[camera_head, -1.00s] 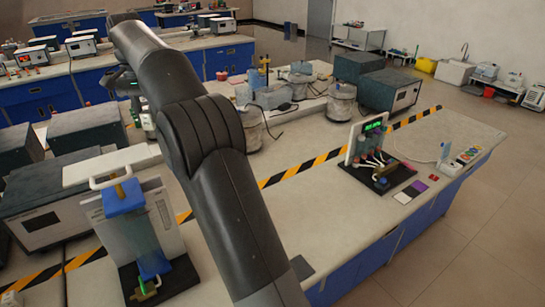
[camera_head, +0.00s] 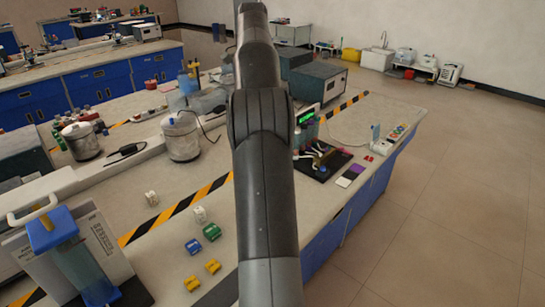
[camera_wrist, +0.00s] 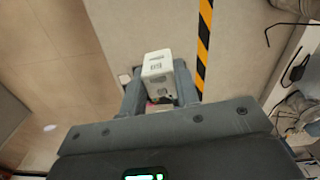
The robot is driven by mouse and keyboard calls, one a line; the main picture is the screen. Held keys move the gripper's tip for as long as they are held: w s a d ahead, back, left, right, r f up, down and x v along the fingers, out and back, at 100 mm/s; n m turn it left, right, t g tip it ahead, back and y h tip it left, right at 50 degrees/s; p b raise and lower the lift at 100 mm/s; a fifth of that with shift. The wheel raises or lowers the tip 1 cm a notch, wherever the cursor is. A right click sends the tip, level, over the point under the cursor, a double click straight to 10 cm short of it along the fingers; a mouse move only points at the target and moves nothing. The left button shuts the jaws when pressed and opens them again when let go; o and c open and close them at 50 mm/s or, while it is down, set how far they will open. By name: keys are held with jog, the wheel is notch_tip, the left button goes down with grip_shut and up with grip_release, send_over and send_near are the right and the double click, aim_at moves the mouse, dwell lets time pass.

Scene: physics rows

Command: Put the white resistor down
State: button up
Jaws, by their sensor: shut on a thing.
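The white resistor (camera_wrist: 157,66) is a small white block with dark markings, held between the two grey fingers of my gripper (camera_wrist: 158,88) in the wrist view. My gripper is shut on it. The pale bench top and the floor show below and beyond it; I cannot tell its height above the bench. In the head view my dark arm reaches away up the middle, and the gripper and held resistor are hidden.
Loose white blocks (camera_head: 200,215), a green block (camera_head: 211,232), a blue block (camera_head: 193,246) and yellow blocks (camera_head: 212,267) lie on the near bench. A striped tape (camera_head: 170,214) crosses it. A black board (camera_head: 322,162) with parts sits right of my arm.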

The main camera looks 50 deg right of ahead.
jog(key=s+d+m, duration=0.2)
jog(key=s+d, duration=0.4)
notch_tip(320, 180, down, 26)
jog(key=r, duration=0.1)
jog(key=w+a+f, duration=0.1)
jog(key=w+f, duration=0.1)
jog(key=w, duration=0.1)
jog(key=w+a+f, duration=0.1)
jog(key=w+f, duration=0.2)
jog(key=w, duration=0.1)
jog(key=w+a+f, duration=0.1)
jog(key=w+f, duration=0.2)
jog(key=shift+w+a, duration=0.2)
jog(key=shift+f, duration=2)
jog(key=shift+f, duration=0.1)
jog(key=o, duration=1)
jog(key=shift+c, duration=0.2)
